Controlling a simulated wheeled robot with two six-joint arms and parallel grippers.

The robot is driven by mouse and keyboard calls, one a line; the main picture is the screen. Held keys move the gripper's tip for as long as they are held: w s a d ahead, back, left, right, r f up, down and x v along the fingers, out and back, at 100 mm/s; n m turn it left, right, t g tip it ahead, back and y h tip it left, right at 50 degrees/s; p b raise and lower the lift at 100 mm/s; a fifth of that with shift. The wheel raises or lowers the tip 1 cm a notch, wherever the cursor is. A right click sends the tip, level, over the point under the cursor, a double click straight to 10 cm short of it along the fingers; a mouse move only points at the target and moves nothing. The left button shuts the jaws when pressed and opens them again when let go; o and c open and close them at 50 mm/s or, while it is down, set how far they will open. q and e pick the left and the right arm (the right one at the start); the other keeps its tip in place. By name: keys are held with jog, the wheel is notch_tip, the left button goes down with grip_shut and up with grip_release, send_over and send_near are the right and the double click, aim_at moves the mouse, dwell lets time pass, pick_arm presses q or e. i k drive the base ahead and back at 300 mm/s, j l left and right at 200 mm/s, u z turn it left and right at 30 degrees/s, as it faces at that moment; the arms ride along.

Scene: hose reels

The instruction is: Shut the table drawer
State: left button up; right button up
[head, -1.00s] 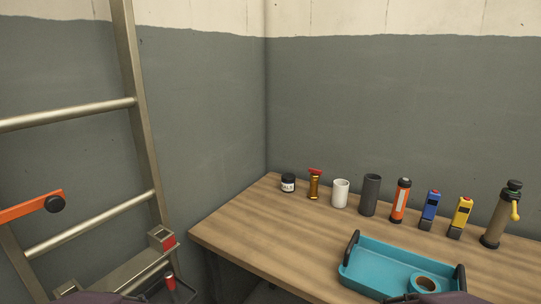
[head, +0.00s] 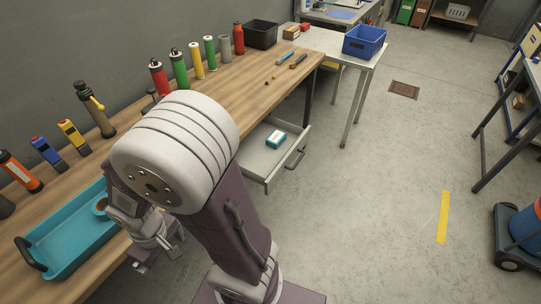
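The table drawer (head: 258,162) is a light grey tray-like drawer under the long wooden table (head: 232,93). It is pulled out, with a dark handle (head: 295,159) on its front. A small teal and white box (head: 276,139) lies inside. My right arm fills the middle of the head view and hides the drawer's near left part. My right gripper (head: 150,255) hangs low by the table's front edge, near the blue tray, well left of the drawer. Its fingers are small and partly hidden, so I cannot tell its opening. My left gripper is not in view.
A teal tray (head: 38,264) and several bottles and tools stand on the table. A black bin (head: 262,35) is at its far end. A white side table (head: 349,66) carries a blue crate (head: 364,41). The floor right of the drawer is clear.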

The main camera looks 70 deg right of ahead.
aim_at(265, 165)
jog(key=z, duration=2.65)
jog(key=i+u, duration=0.4)
